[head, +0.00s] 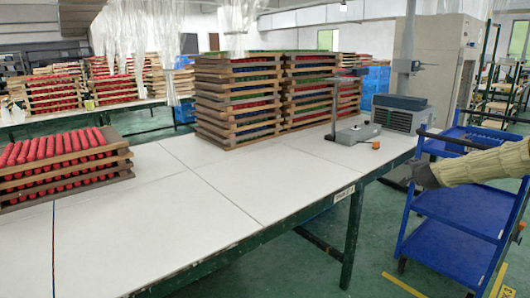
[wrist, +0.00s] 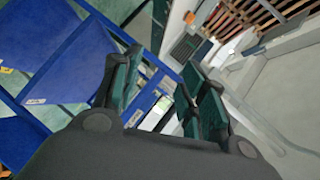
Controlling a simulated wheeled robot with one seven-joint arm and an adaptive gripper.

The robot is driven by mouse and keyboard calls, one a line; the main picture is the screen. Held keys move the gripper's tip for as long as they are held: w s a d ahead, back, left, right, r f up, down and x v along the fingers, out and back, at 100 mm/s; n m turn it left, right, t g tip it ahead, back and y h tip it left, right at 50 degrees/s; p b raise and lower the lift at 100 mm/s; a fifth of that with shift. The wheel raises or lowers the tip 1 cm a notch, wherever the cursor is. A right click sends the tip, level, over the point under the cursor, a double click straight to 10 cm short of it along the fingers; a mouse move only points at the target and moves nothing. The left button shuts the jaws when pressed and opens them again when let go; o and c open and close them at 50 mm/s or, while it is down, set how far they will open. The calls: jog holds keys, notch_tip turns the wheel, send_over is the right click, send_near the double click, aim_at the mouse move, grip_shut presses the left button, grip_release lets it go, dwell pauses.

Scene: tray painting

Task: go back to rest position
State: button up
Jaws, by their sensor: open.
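My gripper (head: 424,174) shows at the right of the head view, at the end of my sleeved arm. It is in front of the blue cart and off the right edge of the white table (head: 225,200). In the wrist view my gripper (wrist: 162,88) has its two fingers apart, with nothing between them. Stacked trays with red pieces (head: 65,165) lie on the table at the left. Two taller tray stacks (head: 238,100) stand at the back of the table.
A blue cart (head: 455,210) with shelves stands at the right; it also fills the left of the wrist view (wrist: 75,60). A grey stand (head: 352,134) and a small orange object (head: 375,145) are near the table's right end. The table's front middle is clear.

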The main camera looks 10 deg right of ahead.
jog(key=s+a+f+n+g+y, duration=0.15)
jog(key=a+f+n, duration=0.25)
jog(key=a+f, duration=0.65)
jog(key=a+f+n+y, duration=0.25)
jog(key=a+f, duration=0.55)
jog(key=a, duration=0.6)
jog(key=s+a+f+n+g+y, duration=0.4)
jog(key=s+a+f+n, duration=0.5)
jog(key=s+a+f, duration=1.55)
jog(key=s+a+f+n+g, duration=0.15)
jog(key=s+a, duration=0.25)
jog(key=s, duration=0.6)
jog(key=s+a+f+n+g, duration=0.1)
jog(key=s+a+n+g, duration=0.15)
jog(key=s, duration=0.85)
jog(key=s+a+f+n+g, duration=0.1)
jog(key=s+a+g, duration=0.25)
jog(key=s, duration=0.65)
notch_tip(320, 180, up, 16)
jog(key=t+p, duration=0.1)
jog(key=p, duration=1.5)
jog(key=shift+w+a+r+p, duration=0.2)
jog(key=shift+w+a+p, duration=0.1)
jog(key=shift+p, duration=0.05)
